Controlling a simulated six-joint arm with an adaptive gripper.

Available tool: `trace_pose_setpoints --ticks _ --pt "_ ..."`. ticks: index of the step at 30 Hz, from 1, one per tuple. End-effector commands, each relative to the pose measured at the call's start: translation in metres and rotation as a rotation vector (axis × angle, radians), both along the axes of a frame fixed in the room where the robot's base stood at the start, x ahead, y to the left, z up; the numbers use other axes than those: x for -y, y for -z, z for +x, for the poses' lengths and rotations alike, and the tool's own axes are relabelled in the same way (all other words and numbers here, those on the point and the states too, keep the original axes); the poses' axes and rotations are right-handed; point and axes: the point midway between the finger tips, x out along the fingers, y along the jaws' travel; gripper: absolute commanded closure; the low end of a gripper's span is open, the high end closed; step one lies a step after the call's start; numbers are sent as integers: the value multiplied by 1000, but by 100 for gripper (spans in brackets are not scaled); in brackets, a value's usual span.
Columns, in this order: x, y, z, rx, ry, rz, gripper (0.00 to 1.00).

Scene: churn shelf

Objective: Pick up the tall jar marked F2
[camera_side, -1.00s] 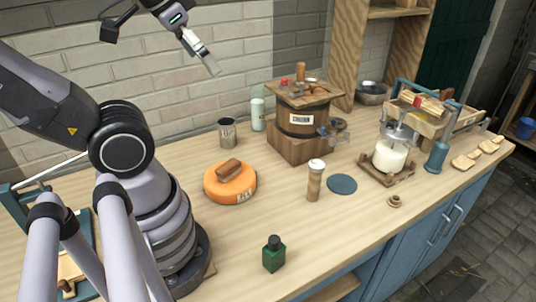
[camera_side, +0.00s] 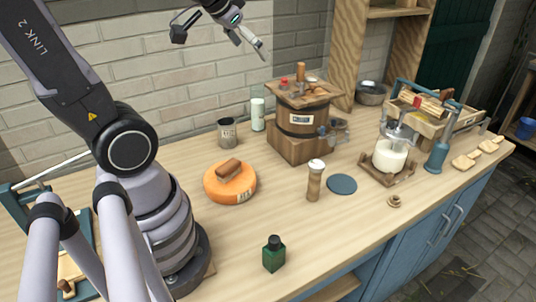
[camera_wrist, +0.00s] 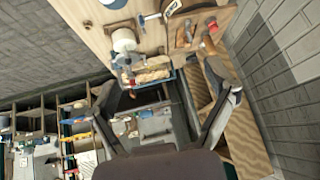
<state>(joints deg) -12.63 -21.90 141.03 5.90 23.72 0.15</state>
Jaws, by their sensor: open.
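No F2 mark is legible on any jar. A tall, slim brown jar with a white lid (camera_side: 315,180) stands upright on the counter, left of a blue-grey disc. A tall pale green jar (camera_side: 257,114) stands upright at the back by the wall, left of the churn. My gripper (camera_side: 262,52) is high above the back of the counter, apart from both jars. In the wrist view its two fingers (camera_wrist: 163,85) are spread wide with nothing held between them.
A wooden churn (camera_side: 300,122) stands at the back, with a metal mug (camera_side: 227,132) left of it. An orange wheel (camera_side: 230,188) carries a brown block. A green bottle (camera_side: 274,255) stands near the front edge. A milk jar (camera_side: 390,156) and a crate stand right.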

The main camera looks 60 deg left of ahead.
Motion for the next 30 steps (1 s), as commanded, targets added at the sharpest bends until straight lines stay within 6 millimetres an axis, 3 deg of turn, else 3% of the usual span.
trace_pose_setpoints --ticks 3,7,11,15,21,26,30 --pt "-53 26 48 58 -71 46 15" --pt "-112 61 85 142 -121 86 15" --pt "-169 105 103 233 -165 104 15" --pt "-220 156 101 344 -213 103 15" --pt "-259 204 82 480 -276 91 15" --pt "-269 218 76 529 -296 89 15" --pt "-278 225 91 537 -295 90 15"
